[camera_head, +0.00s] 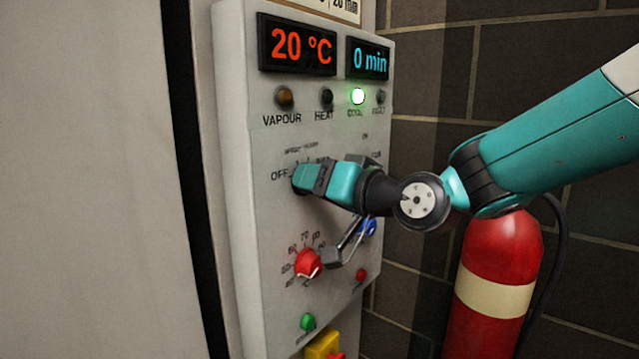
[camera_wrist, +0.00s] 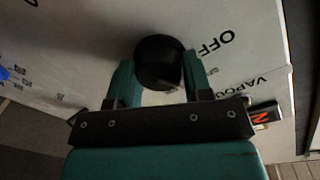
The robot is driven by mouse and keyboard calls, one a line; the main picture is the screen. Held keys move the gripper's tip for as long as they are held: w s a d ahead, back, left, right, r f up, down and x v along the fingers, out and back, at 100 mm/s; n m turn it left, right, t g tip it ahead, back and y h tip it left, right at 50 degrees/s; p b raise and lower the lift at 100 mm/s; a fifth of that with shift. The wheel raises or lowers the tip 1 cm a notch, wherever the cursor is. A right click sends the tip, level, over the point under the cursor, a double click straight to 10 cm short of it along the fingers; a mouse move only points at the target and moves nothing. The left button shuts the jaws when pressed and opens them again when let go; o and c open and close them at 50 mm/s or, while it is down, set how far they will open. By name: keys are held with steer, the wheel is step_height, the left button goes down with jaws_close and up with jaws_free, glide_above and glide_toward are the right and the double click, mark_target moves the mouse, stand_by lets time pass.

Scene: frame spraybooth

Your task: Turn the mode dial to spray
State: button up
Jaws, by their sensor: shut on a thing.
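The mode dial (camera_wrist: 160,60) is a round black knob on the light grey control panel (camera_head: 260,225). In the wrist view it sits between the two teal fingers of my gripper (camera_wrist: 160,75), which are shut on it. In the head view my gripper (camera_head: 304,179) reaches the panel from the right and covers nearly all of the dial. The OFF label (camera_head: 280,175) shows just left of the fingers, and also in the wrist view (camera_wrist: 215,42). The dial's other labels are partly hidden or too small to read. I cannot tell where its pointer aims.
Displays above read 20 °C (camera_head: 302,46) and 0 min (camera_head: 370,60); the COOL lamp (camera_head: 358,96) glows green. Below are a red knob (camera_head: 308,263), blue knob (camera_head: 369,228), red button (camera_head: 361,275) and green button (camera_head: 308,321). A fire extinguisher (camera_head: 480,328) stands right, by a brick wall.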

steer(key=shift+a+m, duration=0.1)
steer(key=shift+m, duration=0.3)
steer(key=o, duration=0.9)
steer(key=shift+o, duration=0.2)
steer(key=b+v, duration=0.6)
steer(key=v, duration=1.1)
steer(key=shift+s, duration=0.15)
